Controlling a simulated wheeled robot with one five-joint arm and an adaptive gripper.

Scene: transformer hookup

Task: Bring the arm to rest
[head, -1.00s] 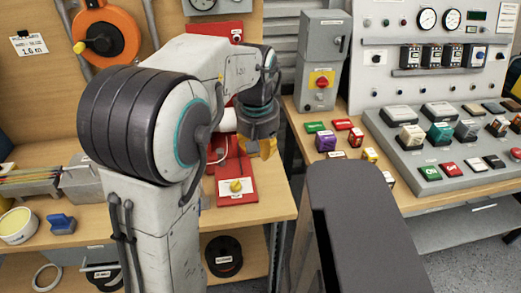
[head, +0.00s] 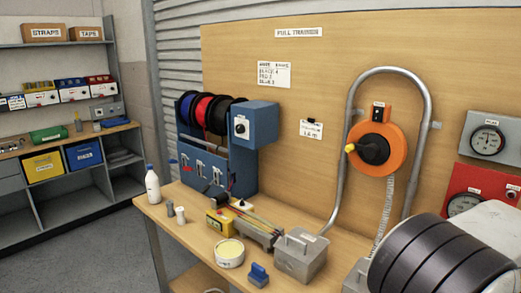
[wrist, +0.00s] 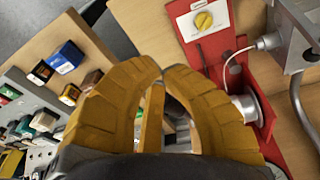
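My gripper (wrist: 162,72) shows in the wrist view as thick yellow fingers. Their tips come together at the middle of the picture, and I see nothing held between them. Below the tips, a narrow gap between the fingers shows the background. In the head view only the dark banded joint and pale shell of my arm (head: 440,255) show, at the lower right corner. My gripper is outside the head view.
In the wrist view a red panel with a yellow knob (wrist: 203,20) lies beyond the fingers at right, and small labelled blocks (wrist: 66,57) at left. In the head view a wooden bench (head: 190,238) holds a blue spool rack (head: 250,150) and a grey metal box (head: 302,258).

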